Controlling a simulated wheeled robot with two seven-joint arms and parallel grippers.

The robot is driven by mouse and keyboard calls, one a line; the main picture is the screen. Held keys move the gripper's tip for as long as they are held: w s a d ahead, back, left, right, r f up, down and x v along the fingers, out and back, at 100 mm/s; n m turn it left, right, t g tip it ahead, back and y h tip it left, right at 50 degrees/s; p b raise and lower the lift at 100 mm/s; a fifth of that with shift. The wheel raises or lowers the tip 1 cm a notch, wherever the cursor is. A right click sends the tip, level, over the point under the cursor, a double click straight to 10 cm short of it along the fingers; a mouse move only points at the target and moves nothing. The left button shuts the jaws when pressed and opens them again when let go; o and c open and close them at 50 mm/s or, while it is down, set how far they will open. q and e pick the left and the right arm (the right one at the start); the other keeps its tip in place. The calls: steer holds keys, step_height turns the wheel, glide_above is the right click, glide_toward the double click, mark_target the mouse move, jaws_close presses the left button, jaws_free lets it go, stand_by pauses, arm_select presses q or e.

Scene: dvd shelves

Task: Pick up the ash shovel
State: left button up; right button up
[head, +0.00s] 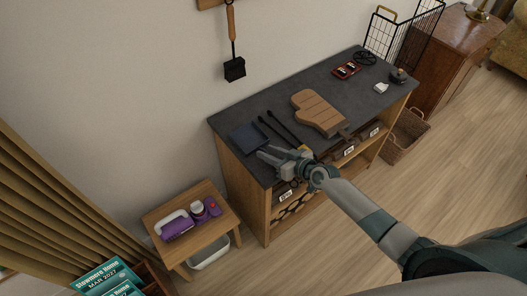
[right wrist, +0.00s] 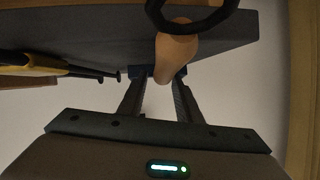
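A flat dark blue pan (head: 246,137), which looks like the ash shovel, lies at the left end of the cabinet's dark top. My right gripper (head: 264,154) is right beside it and covers the area where a handle would be. In the right wrist view a tan wooden handle (right wrist: 176,48) with a black ring (right wrist: 190,22) reaches down to the fingertips of my right gripper (right wrist: 160,82). The fingers stand a little apart; whether they press on the handle is unclear. My left gripper is not in view.
A wooden-handled tool with a black head (head: 235,70) hangs on the wall. Black rod-like tools (head: 284,130) and a mitten-shaped wooden board (head: 318,112) lie right of the pan. A small side table (head: 216,222) stands left of the cabinet. A wire basket (head: 402,35) stands at the back right.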

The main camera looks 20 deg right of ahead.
steer(key=shift+w+f, duration=0.1)
steer(key=shift+w, duration=0.05)
stand_by(0.3)
jaws_close()
steer(key=shift+r, duration=0.75)
step_height(320, 180, up, 2)
steer(key=shift+r, duration=0.15)
steer(key=s+d+r+b, duration=0.1)
steer(key=d+r+b, duration=0.3)
steer(key=d+r, duration=0.3)
steer(key=shift+d+r+b, duration=0.15)
steer(key=shift+d+b, duration=0.25)
steer(key=shift+d, duration=1.9)
